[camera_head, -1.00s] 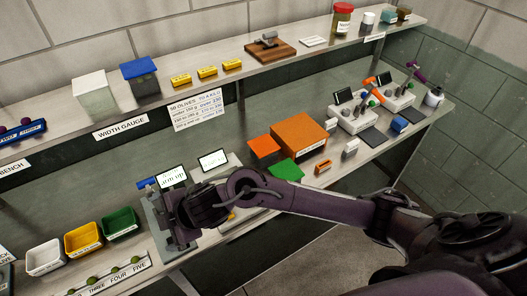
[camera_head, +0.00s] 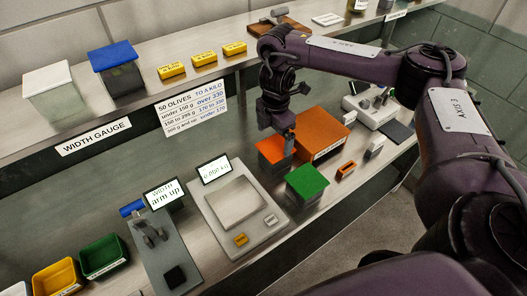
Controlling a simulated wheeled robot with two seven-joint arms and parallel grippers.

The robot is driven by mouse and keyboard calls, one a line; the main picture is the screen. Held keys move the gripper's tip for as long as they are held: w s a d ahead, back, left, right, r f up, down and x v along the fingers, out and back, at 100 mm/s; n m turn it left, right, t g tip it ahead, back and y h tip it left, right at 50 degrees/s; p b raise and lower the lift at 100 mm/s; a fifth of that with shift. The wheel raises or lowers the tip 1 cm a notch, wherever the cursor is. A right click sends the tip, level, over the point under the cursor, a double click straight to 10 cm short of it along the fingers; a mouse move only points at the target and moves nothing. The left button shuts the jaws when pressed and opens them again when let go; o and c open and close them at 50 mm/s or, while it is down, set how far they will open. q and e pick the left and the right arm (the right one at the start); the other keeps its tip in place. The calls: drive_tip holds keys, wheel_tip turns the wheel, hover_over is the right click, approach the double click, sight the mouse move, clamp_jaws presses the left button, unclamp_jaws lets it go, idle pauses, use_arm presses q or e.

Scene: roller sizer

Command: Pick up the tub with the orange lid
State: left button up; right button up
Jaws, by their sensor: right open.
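The tub with the orange lid (camera_head: 269,150) stands on the lower bench, left of a large orange-brown box (camera_head: 324,128) and behind the tub with the green lid (camera_head: 307,181). My right gripper (camera_head: 284,138) points down at the right part of the orange lid. It is open and holds nothing that I can see. It hides part of the lid, and I cannot tell if its fingers touch the tub. My left gripper is not in view.
A scale (camera_head: 237,203) with a bare plate lies to the left. A width gauge (camera_head: 157,240) stands further left, beside green (camera_head: 103,257) and yellow (camera_head: 56,278) bins. A small orange item (camera_head: 346,170) lies right of the green lid. The upper shelf (camera_head: 203,85) runs behind my arm.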

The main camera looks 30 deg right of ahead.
sight(275, 147)
drive_tip(key=shift+w+d+f, duration=0.3)
drive_tip(key=shift+w+f, duration=0.1)
drive_tip(key=shift+s+f, duration=0.15)
drive_tip(key=f, duration=0.1)
drive_tip(key=s+f+b, duration=0.1)
drive_tip(key=f, duration=0.1)
drive_tip(key=shift+s, duration=0.15)
drive_tip(key=shift+w+f, duration=0.15)
drive_tip(key=shift+f, duration=0.45)
drive_tip(key=shift+w+f, duration=0.15)
drive_tip(key=shift+f, duration=0.4)
drive_tip(key=shift+f+p, duration=0.3)
drive_tip(key=shift+f, duration=0.25)
drive_tip(key=c, duration=1.1)
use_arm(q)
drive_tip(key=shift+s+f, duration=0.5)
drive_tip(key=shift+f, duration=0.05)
use_arm(e)
drive_tip(key=shift+c, duration=0.7)
